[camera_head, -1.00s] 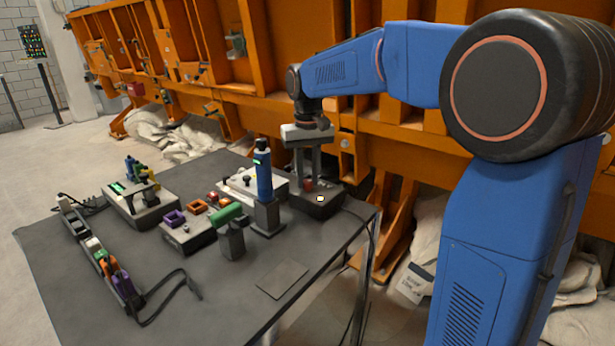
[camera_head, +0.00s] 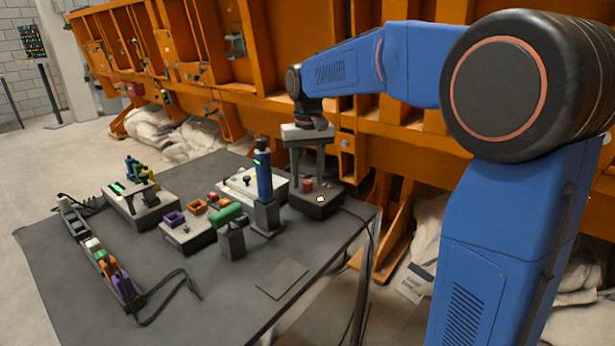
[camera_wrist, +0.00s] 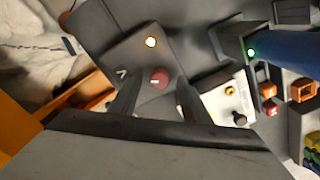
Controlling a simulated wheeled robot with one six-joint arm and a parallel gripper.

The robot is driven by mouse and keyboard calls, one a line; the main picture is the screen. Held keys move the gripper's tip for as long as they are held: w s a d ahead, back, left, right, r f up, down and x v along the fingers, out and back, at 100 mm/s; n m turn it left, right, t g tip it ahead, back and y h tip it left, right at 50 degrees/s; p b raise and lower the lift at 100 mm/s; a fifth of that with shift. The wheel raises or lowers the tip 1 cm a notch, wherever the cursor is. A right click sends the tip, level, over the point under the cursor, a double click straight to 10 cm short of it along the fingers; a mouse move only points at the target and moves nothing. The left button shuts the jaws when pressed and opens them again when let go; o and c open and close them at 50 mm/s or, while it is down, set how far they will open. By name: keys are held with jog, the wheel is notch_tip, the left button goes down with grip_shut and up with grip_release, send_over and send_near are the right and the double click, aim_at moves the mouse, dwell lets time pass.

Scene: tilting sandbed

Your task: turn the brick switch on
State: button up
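A dark box (camera_head: 323,208) stands at the table's far right edge, with a red knob (camera_head: 307,185) and a small pale yellow lamp (camera_head: 320,199) on top. I take it for the brick switch. In the wrist view the red knob (camera_wrist: 160,78) bears a short white line, and a white mark lies on the box to its left. The lamp (camera_wrist: 151,42) looks lit. My gripper (camera_head: 308,181) is above the box, pointing down. Its fingers are apart, one on each side of the knob, with visible gaps; contact cannot be seen. It also shows in the wrist view (camera_wrist: 157,92).
A blue cylinder on a grey stand (camera_head: 267,216) is close left of the box. A white-topped box (camera_head: 238,187) with a black knob is behind it. A green cylinder (camera_head: 226,215) on a post and several coloured blocks lie further left. An orange steel frame is behind.

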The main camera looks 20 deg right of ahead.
aim_at(308, 181)
notch_tip(308, 181, up, 17)
jog(key=shift+r, duration=0.2)
dwell(0.5)
jog(key=shift+s, duration=0.1)
jog(key=s+d+f+t, duration=0.1)
jog(key=s+d+f, duration=0.25)
jog(key=s, duration=0.55)
jog(key=s+d+f+t, duration=0.1)
jog(key=s+d+f, duration=0.1)
jog(key=s+f, duration=0.45)
jog(key=s+d+f+t, duration=0.2)
jog(key=s+f, duration=1.3)
jog(key=s, duration=0.2)
jog(key=shift+s+f+t, duration=0.2)
jog(key=shift+t, duration=0.2)
